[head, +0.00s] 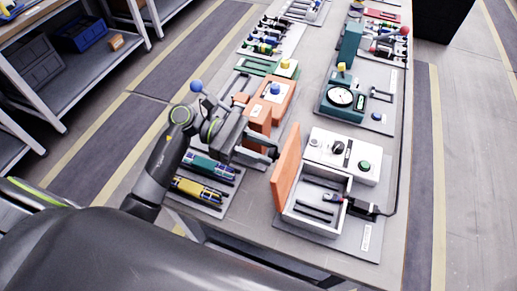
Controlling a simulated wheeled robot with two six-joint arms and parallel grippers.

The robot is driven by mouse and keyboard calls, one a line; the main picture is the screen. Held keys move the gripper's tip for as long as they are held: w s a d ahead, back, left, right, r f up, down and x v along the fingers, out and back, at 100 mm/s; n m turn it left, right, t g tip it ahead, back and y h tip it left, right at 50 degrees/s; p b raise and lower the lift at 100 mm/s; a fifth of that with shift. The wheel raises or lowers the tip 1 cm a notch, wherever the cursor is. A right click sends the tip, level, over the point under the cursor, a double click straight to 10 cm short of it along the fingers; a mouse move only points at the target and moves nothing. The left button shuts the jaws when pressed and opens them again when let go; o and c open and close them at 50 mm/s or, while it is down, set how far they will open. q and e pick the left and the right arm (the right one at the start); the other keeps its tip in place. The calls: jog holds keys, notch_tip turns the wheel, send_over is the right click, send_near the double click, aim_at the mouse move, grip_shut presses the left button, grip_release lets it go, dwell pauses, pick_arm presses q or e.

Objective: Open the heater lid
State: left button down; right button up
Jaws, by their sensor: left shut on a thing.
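The heater is a white open-topped box (313,222) on a grey base plate, at the lower right of the head view. Its orange lid (288,166) stands up steeply along the box's left side, so the inside shows, with dark slots in it. My left gripper (272,151) is on the outer, left side of the lid, shut at its upper part. The exact contact between fingers and lid is too small to see. My right gripper is not in view.
A white control box (342,156) with a black knob and green button stands behind the heater. A dark fitting (362,208) with a cable is at its right wall.

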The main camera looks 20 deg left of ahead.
pick_arm(q)
jog(key=shift+d+b, duration=0.4)
jog(key=shift+b, duration=0.1)
jog(key=shift+d+r+b, duration=0.3)
jog(key=shift+d+r, duration=0.15)
jog(key=shift+r, duration=0.2)
